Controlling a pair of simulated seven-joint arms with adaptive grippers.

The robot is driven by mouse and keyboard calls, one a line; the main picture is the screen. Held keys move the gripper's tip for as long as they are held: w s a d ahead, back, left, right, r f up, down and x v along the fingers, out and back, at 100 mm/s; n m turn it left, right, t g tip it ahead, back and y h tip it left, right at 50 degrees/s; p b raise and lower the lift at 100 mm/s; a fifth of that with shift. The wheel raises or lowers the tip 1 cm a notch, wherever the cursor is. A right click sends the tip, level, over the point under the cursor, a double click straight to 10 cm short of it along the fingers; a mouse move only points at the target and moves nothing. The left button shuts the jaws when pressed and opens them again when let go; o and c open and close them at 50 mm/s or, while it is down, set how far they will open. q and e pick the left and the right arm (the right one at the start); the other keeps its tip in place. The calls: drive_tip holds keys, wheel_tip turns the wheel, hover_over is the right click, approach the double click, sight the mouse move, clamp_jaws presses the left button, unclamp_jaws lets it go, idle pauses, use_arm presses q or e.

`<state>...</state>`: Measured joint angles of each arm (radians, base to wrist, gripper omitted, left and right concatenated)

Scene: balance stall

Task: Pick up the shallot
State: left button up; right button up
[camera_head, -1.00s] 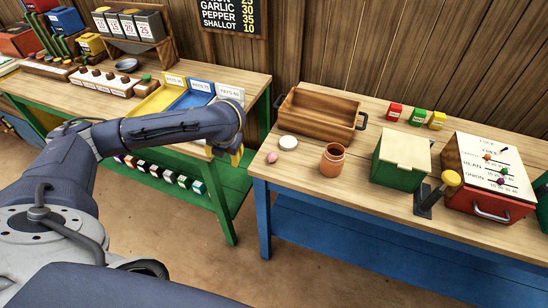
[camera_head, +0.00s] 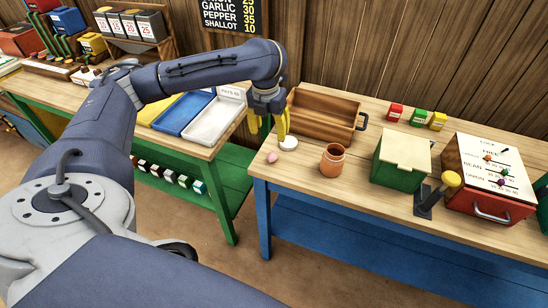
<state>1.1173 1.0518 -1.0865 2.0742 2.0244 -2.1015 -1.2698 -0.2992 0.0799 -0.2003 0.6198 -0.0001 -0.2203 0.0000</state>
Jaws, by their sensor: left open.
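The shallot (camera_head: 272,157), a small pinkish bulb, lies on the wooden top of the blue table near its front left edge. My left gripper (camera_head: 283,136) points down above the left end of this table, with yellow fingers. It is open, and nothing shows between its fingers. In the picture it is just up and right of the shallot, apart from it, and partly overlaps a white round disc (camera_head: 289,144). My right gripper is not in view.
An orange-brown jar (camera_head: 332,160) stands right of the shallot. A wooden tray (camera_head: 325,118) lies behind. A green box (camera_head: 401,161) and a red box (camera_head: 490,174) stand farther right. The green table (camera_head: 226,134) is on the left, across a gap.

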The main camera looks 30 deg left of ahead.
sight(272, 155)
use_arm(q)
drive_tip(key=shift+w+f, duration=0.25)
drive_tip(key=shift+f, duration=2.05)
drive_tip(key=shift+w+f, duration=0.25)
drive_tip(key=shift+f, duration=2.05)
drive_tip(key=shift+w+f, duration=0.25)
drive_tip(key=shift+f, duration=2.05)
drive_tip(key=shift+c, duration=0.5)
drive_tip(key=c, duration=1)
